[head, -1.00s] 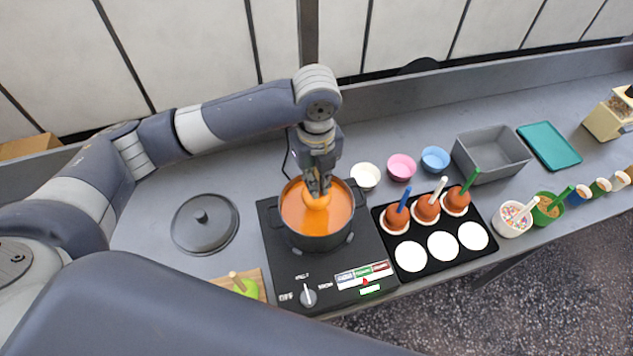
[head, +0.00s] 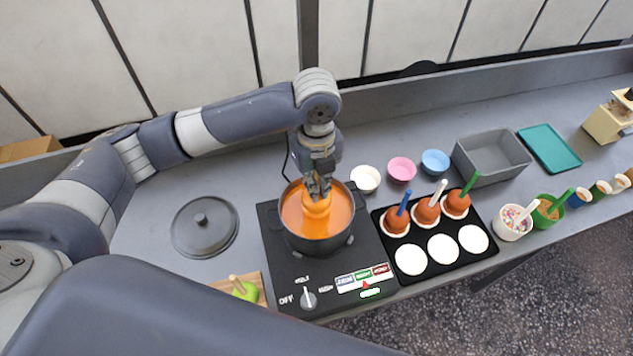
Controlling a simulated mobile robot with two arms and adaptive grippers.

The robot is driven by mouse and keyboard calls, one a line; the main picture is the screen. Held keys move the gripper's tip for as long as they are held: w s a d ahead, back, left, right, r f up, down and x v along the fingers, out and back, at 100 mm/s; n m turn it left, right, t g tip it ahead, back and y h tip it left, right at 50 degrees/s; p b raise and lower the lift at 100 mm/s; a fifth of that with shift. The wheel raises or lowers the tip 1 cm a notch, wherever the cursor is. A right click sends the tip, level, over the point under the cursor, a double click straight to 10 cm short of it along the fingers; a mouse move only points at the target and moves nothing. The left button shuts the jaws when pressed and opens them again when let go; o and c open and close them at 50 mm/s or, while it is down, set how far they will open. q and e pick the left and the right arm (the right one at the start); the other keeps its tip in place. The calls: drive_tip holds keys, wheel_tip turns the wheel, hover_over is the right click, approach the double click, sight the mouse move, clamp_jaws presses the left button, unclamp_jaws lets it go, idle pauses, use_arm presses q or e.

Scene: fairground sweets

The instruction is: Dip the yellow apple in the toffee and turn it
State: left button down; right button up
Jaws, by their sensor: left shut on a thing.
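My left gripper (head: 317,187) is in the pot, pointing down and shut on the yellow apple (head: 317,206). The apple looks orange and sits in the orange toffee (head: 297,213); how deep it is and its stick are hard to make out behind the fingers. The dark pot (head: 318,246) stands on a black hot plate (head: 285,275) with a dial and a small lit display. My right gripper is out of view.
A lid (head: 203,227) lies left of the hot plate, near a green apple (head: 245,290) on a wooden board. Right of it, a black tray (head: 425,277) holds several coated apples and white discs. Small bowls, a grey bin (head: 490,157) and topping cups stand further right.

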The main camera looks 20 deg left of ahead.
use_arm(q)
drive_tip(key=shift+r, duration=0.15)
drive_tip(key=shift+r, duration=2.9)
